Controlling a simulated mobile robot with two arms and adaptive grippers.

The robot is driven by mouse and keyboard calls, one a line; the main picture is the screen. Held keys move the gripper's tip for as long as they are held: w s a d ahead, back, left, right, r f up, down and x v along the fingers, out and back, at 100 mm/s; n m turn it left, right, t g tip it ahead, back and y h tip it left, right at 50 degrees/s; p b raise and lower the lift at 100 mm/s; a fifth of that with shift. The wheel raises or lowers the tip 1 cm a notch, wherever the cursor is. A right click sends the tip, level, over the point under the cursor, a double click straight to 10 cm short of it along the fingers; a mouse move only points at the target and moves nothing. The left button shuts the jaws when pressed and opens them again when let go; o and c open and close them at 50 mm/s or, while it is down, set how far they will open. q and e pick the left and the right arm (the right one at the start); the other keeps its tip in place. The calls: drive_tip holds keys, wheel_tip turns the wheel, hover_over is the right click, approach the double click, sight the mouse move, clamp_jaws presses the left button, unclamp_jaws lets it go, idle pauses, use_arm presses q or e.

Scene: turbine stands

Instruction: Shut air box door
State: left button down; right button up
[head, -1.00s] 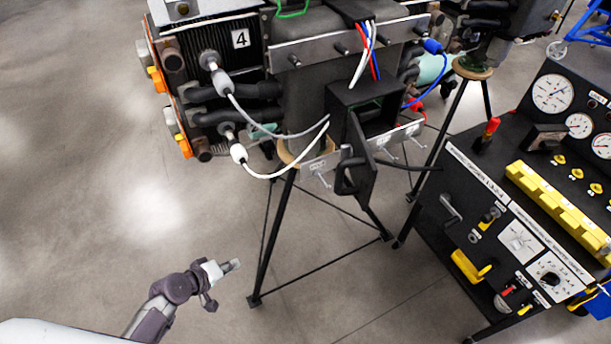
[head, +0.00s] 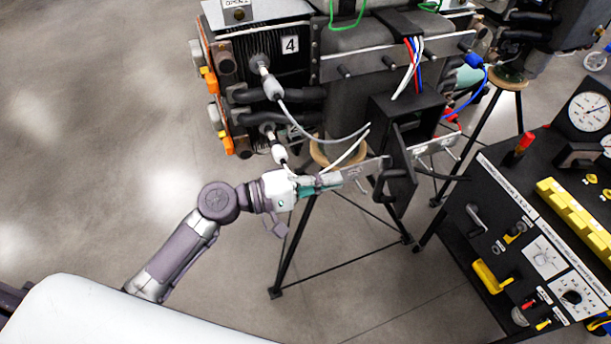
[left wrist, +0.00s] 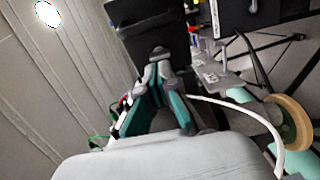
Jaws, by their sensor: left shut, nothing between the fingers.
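The air box (head: 382,108) is a small black box on the front of the turbine stand. Its black door (head: 402,165) stands open, swung out toward me, with a dark handle (head: 379,188) on its left side. My left gripper (head: 332,181) is shut and empty, just left of the door and handle, in front of the stand's wooden ring. In the left wrist view the shut fingers (left wrist: 160,56) point at a dark panel (left wrist: 140,36), which looks like the door. I cannot tell whether they touch it. My right gripper is not in view.
White cables (head: 315,135) hang just above my left gripper. The turbine (head: 345,70) rests on thin black stand legs (head: 295,240). A black control panel (head: 500,225) with gauges and yellow parts stands on the right. The floor at left is clear.

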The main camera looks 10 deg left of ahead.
sight(385, 172)
use_arm(q)
drive_tip(key=d+p, duration=0.2)
drive_tip(key=d, duration=0.3)
drive_tip(key=shift+d+p, duration=0.3)
drive_tip(key=shift+p, duration=0.05)
drive_tip(key=shift+f, duration=0.1)
